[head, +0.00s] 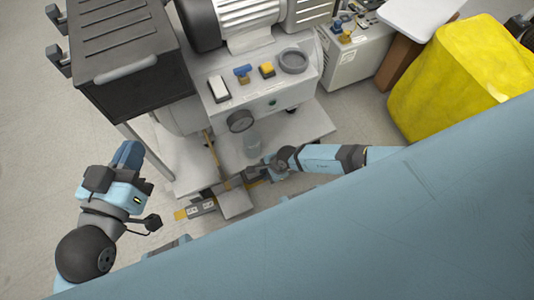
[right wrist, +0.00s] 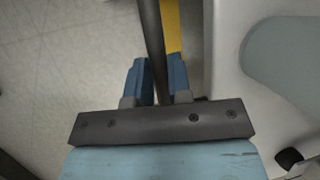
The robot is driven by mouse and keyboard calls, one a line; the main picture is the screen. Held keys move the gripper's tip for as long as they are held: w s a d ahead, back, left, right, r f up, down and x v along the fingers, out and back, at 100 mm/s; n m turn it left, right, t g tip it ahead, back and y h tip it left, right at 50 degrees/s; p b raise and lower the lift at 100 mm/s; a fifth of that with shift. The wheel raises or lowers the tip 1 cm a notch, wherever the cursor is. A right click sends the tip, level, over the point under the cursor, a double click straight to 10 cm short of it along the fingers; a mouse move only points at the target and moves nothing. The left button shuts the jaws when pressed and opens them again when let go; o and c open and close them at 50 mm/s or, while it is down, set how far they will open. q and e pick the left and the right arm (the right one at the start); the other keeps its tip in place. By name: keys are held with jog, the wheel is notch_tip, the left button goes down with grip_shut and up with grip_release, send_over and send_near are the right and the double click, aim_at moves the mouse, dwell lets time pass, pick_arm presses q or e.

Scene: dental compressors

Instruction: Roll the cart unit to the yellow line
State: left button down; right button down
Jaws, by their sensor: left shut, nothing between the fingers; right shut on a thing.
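The cart unit (head: 185,165) is a white wheeled base with a gauge and small parts on it, at the centre of the head view. In the right wrist view, my right gripper (right wrist: 157,80) is shut on a dark bar (right wrist: 151,40), which looks like the cart's handle. In the head view that gripper is at the cart's near side, its fingers hard to make out. A yellow strip (right wrist: 172,25), likely the yellow line, shows behind the bar. A yellow end (head: 180,214) also shows in the head view. My left gripper (head: 129,154) is shut and empty, left of the cart.
A black cabinet (head: 125,50) stands at the upper left, close to the cart. A large yellow bag or bin (head: 460,75) stands at the right. A white unit (head: 350,55) with small parts on top is behind. Bare floor (head: 30,130) lies at the left.

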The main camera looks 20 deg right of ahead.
jog(key=shift+s+f, duration=0.1)
jog(key=shift+s, duration=0.25)
jog(key=c, duration=1.1)
grip_release()
jog(key=shift+o, duration=0.2)
pick_arm(q)
notch_tip(320, 180, up, 10)
jog(key=n+t+p, duration=0.1)
jog(key=t+p, duration=0.3)
jog(key=p, duration=0.3)
jog(key=shift+s+a, duration=0.3)
jog(key=shift+s, duration=0.05)
pick_arm(e)
jog(key=v, duration=1.4)
pick_arm(q)
jog(key=shift+f, duration=0.1)
